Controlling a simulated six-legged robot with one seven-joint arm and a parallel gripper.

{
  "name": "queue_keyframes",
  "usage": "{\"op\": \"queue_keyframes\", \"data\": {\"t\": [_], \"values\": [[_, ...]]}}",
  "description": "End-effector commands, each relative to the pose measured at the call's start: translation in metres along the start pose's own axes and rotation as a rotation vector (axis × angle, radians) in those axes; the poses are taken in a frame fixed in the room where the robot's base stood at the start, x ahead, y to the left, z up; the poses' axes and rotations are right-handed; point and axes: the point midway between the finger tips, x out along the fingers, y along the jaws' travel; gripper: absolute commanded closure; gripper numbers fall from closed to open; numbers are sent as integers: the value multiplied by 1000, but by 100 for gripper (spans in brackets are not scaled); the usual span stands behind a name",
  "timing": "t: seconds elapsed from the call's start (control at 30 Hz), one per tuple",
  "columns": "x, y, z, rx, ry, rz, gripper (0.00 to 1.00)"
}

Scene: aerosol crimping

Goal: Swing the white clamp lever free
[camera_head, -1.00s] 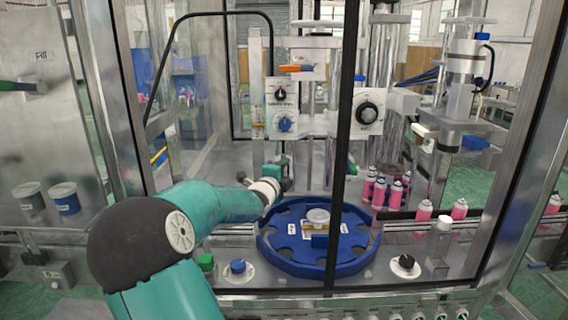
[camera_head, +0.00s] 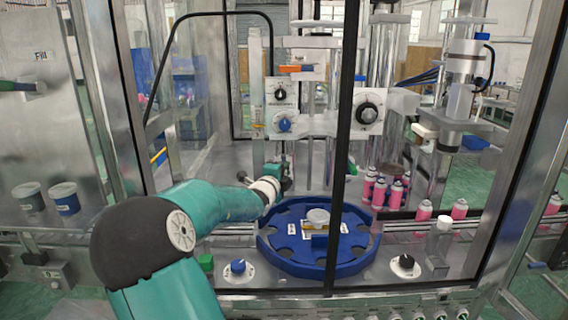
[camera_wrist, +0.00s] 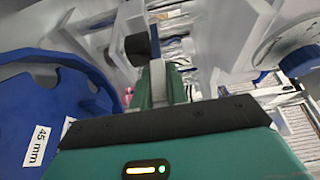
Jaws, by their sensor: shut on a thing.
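My gripper (camera_wrist: 166,88) shows in the wrist view as green fingers beyond the black-edged teal palm. It is shut on a narrow pale lever, which I take as the white clamp lever (camera_wrist: 157,72). A black knob (camera_wrist: 137,45) shows beside the lever's top. In the head view my gripper (camera_head: 274,171) is at the machine's column, behind the blue turntable's left side. The lever cannot be made out there, and its pivot is hidden.
The blue turntable (camera_head: 283,255) lies just right of my wrist, labelled 45 mm in the wrist view. A white control box with dials (camera_head: 283,105) hangs above my gripper. Pink cans (camera_head: 379,193) stand to the right. A dark frame post (camera_head: 345,130) crosses in front.

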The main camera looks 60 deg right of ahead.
Motion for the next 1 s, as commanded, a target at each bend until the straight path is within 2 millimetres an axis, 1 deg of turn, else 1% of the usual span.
{"op": "queue_keyframes", "data": {"t": [0.43,0.83,1.0], "values": [[-7,0,25,0,-4,-1,97],[-8,0,29,0,-4,-1,97],[-8,0,38,0,-4,-1,97]]}}
